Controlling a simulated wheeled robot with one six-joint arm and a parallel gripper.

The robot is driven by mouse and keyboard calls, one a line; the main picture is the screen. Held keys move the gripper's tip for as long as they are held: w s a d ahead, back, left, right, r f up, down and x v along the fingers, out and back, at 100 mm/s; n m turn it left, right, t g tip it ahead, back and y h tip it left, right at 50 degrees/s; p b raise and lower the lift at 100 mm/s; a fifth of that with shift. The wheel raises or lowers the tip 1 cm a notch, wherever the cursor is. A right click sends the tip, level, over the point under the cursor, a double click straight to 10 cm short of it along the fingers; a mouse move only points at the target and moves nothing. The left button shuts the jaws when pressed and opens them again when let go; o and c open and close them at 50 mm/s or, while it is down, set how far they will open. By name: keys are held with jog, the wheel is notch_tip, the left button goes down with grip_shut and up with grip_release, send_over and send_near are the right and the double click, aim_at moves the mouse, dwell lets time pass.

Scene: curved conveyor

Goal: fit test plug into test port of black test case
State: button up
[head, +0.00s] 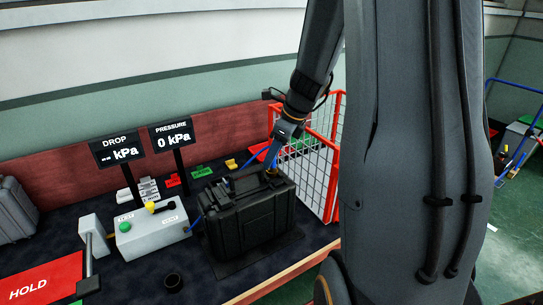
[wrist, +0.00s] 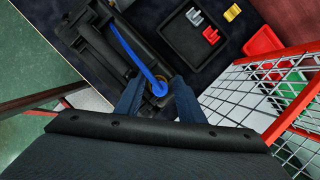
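The black test case (head: 248,222) stands upright on the dark bench top, its lid side up. In the wrist view the case (wrist: 88,58) fills the upper left. In the head view my gripper (head: 273,168) is low at the case's top right. Whether the plug is seated is hidden.
A red and white mesh fence (head: 310,165) is close on the right. A red HOLD plate (head: 40,283) lies front left.

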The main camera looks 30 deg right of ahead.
jog(key=b+v, duration=0.2)
jog(key=v, duration=1)
jog(key=s+a+f+n+g+h, duration=0.1)
jog(key=s+a+f+n, duration=0.5)
jog(key=n, duration=0.8)
jog(key=s+a+f+n+h, duration=0.1)
jog(key=s+a+f+n, duration=0.4)
jog(key=a+f+n, duration=0.3)
jog(key=a+n, duration=0.4)
jog(key=n, duration=0.2)
jog(key=shift+s+g+h, duration=0.35)
jog(key=shift+g+h, duration=0.05)
jog(key=shift+f, duration=0.15)
jog(key=shift+f+b, duration=0.35)
jog(key=shift+b, duration=0.1)
jog(key=shift+c, duration=0.4)
